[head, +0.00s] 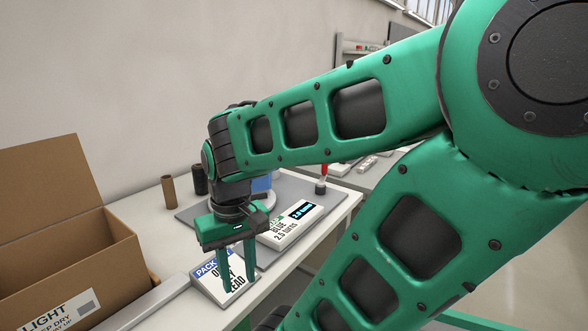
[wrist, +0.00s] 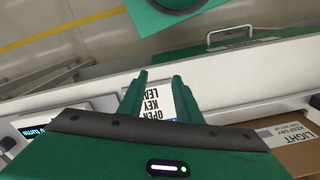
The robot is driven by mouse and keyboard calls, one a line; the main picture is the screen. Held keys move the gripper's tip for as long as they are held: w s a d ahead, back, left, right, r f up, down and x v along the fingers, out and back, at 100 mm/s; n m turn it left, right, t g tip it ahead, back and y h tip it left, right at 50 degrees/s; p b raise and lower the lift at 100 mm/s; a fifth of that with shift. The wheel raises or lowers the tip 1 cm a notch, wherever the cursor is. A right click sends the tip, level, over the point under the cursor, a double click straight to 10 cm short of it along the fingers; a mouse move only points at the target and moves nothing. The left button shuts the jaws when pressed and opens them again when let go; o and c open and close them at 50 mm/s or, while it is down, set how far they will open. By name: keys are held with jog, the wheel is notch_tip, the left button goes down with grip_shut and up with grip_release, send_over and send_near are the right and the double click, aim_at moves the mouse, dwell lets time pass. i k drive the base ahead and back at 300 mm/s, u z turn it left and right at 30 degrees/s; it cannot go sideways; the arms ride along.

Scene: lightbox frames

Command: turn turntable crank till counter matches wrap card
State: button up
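My gripper (head: 240,285) points down over a white and blue "PACK" card (head: 208,284) at the bench's front edge; its fingers are apart with nothing held. In the wrist view the card's lettering (wrist: 158,104) shows between the open fingers (wrist: 160,78). Behind the gripper lies a wrap card (head: 276,236) reading "BLUE" and what looks like "2.5 turns". The counter (head: 302,209) beside it glows and seems to read "2.0 turns". A red-handled crank (head: 322,174) stands upright at the right of the grey base. A blue item (head: 262,184) shows partly; my arm hides most of the turntable.
An open cardboard box (head: 75,265) marked "LIGHT" stands at the left, close to my gripper. A brown roll (head: 168,191) and a dark roll (head: 200,180) stand at the back by the wall. My arm crosses above the bench.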

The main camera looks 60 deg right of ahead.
aim_at(321, 183)
jog(key=u, duration=1.1)
jog(key=k, duration=1.3)
jog(key=z, duration=1.65)
jog(key=i, duration=1)
jog(key=u, duration=0.05)
